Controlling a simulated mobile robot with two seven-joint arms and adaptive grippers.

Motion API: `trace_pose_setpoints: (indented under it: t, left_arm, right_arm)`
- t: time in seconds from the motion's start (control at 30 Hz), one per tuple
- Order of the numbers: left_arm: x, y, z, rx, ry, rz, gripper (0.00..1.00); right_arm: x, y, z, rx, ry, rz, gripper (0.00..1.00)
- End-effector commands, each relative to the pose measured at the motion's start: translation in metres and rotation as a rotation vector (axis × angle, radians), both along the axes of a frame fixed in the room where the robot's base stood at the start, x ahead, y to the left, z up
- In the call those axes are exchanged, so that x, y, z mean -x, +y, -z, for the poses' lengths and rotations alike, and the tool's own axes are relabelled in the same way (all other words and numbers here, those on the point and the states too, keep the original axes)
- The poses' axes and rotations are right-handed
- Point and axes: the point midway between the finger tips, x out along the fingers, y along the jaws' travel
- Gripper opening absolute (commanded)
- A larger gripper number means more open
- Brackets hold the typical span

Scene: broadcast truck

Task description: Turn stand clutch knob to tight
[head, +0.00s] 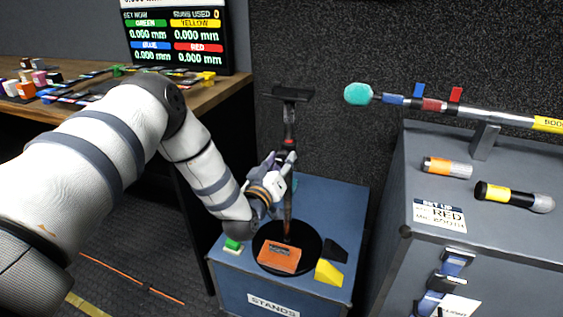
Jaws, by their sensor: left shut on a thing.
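A mic stand with a dark upright pole (288,215) stands on a round black base (308,246) on top of the blue case labelled STANDS (335,210). A black crosspiece (292,93) tops the pole, and a small red band shows at a dark collar (289,142) on it. My left gripper (284,165) is at the pole just below that collar, its fingers shut on part of the stand. The clutch knob is not clearly visible; the fingers hide that spot. My right gripper is not in view.
At right, a grey case (500,225) carries microphones and a boom pole (500,117). A wooden desk (205,98) is at left.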

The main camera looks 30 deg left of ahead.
Motion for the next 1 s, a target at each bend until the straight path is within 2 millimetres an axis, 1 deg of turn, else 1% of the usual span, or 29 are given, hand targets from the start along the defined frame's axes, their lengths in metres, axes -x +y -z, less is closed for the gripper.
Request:
trace_pose_setpoints:
  t: [0.03,0.07,0.1,0.13,0.37,0.47,0.57,0.7,0.8,0.9,1.0]
  left_arm:
    - [0.000,0.001,-0.002,0.000,-0.005,-0.002,0.06]
    - [0.000,0.001,-0.002,0.000,-0.005,-0.002,0.41]
    - [0.000,0.000,-0.002,0.000,-0.004,-0.002,0.50]
    - [0.000,0.001,-0.001,0.000,-0.004,-0.002,0.55]
    - [0.000,0.000,-0.001,0.001,-0.002,-0.001,0.55]
    - [0.004,-0.001,0.000,0.002,0.000,0.000,0.55]
    - [0.022,-0.006,0.001,0.004,0.003,0.001,0.55]
    - [0.060,-0.014,0.000,0.004,0.003,0.000,0.55]
    - [0.085,-0.020,0.000,0.003,0.001,0.000,0.55]
    - [0.103,-0.025,0.001,0.001,0.002,0.000,0.55]
    - [0.113,-0.027,0.000,0.001,0.000,0.000,0.55]
  right_arm:
    - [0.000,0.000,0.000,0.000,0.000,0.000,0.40]
    - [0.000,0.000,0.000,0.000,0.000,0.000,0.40]
    - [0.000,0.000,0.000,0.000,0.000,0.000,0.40]
    - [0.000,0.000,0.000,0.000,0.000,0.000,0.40]
    - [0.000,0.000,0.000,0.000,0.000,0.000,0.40]
    - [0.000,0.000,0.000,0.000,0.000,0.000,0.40]
    - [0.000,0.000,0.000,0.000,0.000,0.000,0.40]
    - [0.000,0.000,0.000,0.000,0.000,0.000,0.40]
    - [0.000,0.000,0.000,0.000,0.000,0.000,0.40]
    - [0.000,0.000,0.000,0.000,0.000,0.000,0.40]
    - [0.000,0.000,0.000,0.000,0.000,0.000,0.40]
